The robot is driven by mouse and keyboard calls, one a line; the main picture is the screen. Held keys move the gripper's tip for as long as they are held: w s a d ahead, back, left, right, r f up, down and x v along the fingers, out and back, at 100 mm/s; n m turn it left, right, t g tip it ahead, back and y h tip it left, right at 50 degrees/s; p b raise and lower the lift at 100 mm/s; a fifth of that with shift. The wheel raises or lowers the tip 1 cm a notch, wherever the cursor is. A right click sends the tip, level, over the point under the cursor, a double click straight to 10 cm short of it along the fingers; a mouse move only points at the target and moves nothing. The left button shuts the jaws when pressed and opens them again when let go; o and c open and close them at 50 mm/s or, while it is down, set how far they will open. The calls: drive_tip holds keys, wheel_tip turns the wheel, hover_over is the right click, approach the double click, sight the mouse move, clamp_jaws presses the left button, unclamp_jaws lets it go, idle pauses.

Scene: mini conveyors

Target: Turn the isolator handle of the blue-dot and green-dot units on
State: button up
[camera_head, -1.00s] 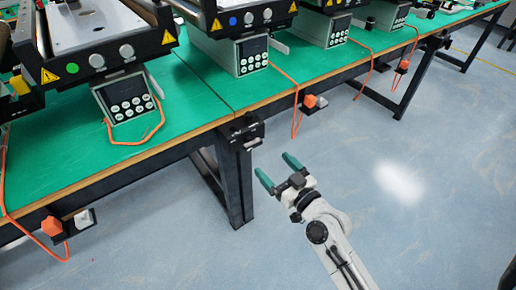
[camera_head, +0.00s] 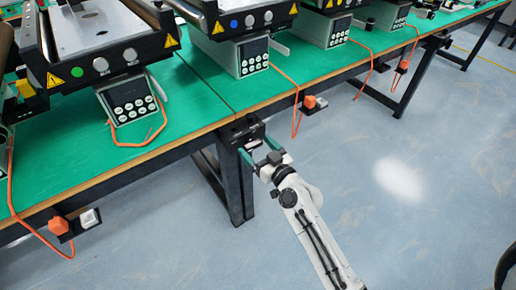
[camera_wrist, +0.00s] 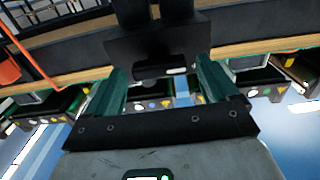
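The green-dot unit's green dot (camera_head: 77,72) is on the front of the left conveyor, above its control box (camera_head: 129,98). The blue-dot unit's blue dot (camera_head: 234,23) is on the conveyor to its right, above another control box (camera_head: 250,58). A pale lever-like piece (camera_head: 157,86) stands at the side of the left box, and a similar one (camera_head: 280,47) beside the blue-dot box. I cannot tell their switch positions. My gripper (camera_head: 259,150) is open and appears empty, below the table edge by the black corner block. In the wrist view, its green fingers (camera_wrist: 163,82) are apart.
The black block and bracket (camera_head: 242,132) sit at the table joint; in the wrist view a dark bracket (camera_wrist: 160,45) fills the space ahead. Orange cables (camera_head: 287,75) hang over the table edge to orange plugs (camera_head: 58,226). The floor (camera_head: 330,170) in front is open.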

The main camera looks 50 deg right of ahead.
drive_tip(key=c, duration=1)
drive_tip(key=shift+m, duration=0.4)
drive_tip(key=m, duration=0.3)
drive_tip(key=shift+m, duration=0.4)
drive_tip(key=m, duration=0.4)
drive_tip(key=shift+d+m, duration=0.15)
drive_tip(key=shift+m, duration=0.15)
drive_tip(key=m+p, duration=0.1)
drive_tip(key=m, duration=0.3)
drive_tip(key=shift+s+f, duration=0.1)
drive_tip(key=m, duration=0.4)
drive_tip(key=shift+d+f+m+p, duration=0.1)
drive_tip(key=shift+m+p, duration=0.2)
